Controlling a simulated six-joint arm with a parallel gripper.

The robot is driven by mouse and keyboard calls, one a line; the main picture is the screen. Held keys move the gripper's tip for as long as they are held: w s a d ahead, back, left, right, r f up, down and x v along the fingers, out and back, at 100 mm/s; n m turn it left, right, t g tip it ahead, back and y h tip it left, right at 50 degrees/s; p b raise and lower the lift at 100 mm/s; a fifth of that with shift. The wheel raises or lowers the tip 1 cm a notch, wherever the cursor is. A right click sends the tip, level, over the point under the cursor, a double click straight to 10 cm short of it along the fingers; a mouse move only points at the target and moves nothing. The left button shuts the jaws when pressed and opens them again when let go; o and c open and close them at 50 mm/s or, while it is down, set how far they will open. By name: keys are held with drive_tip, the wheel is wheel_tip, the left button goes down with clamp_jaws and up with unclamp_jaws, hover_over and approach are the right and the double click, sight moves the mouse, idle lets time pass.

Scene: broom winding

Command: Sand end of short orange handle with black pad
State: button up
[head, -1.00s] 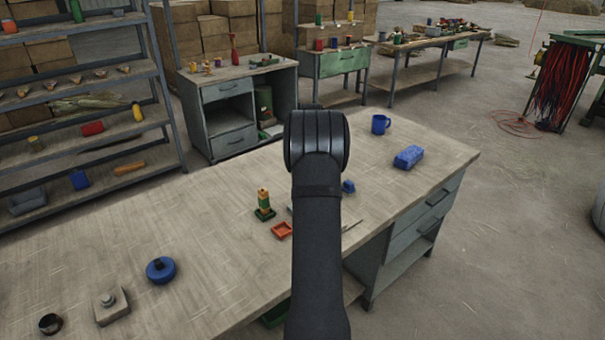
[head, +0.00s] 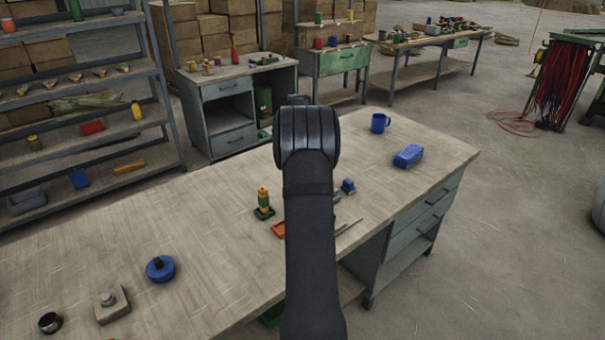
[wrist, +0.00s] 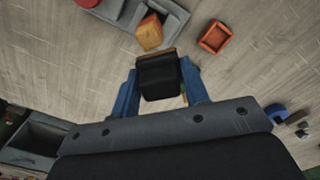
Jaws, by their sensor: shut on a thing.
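In the wrist view my gripper (wrist: 158,72) has blue fingers shut on the black pad (wrist: 161,84), a dark block with a thin brown edge at its far side. The short orange handle (wrist: 149,34) is just beyond the pad, up and slightly left, at a grey holder (wrist: 172,22). The pad's far edge lies close to the handle's near end; I cannot tell if they touch. In the head view my black arm hides the gripper and pad.
An orange-red tray (wrist: 215,37) lies right of the handle. In the head view, a green-based stacked piece (head: 263,203), a small blue item (head: 348,186), a blue mug (head: 380,123) and a blue block (head: 408,156) are on the bench (head: 200,240).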

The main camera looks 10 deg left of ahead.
drive_tip(key=shift+r, duration=2.9)
drive_tip(key=s+d+f+m, duration=0.5)
drive_tip(key=s+f+m, duration=0.1)
drive_tip(key=s+m, duration=0.3)
drive_tip(key=s+d+f+m, duration=0.5)
drive_tip(key=s+f+m, duration=0.1)
drive_tip(key=s+m, duration=0.3)
drive_tip(key=shift+s+d+f, duration=0.15)
drive_tip(key=shift+s+d, duration=0.15)
drive_tip(key=shift+w, duration=0.1)
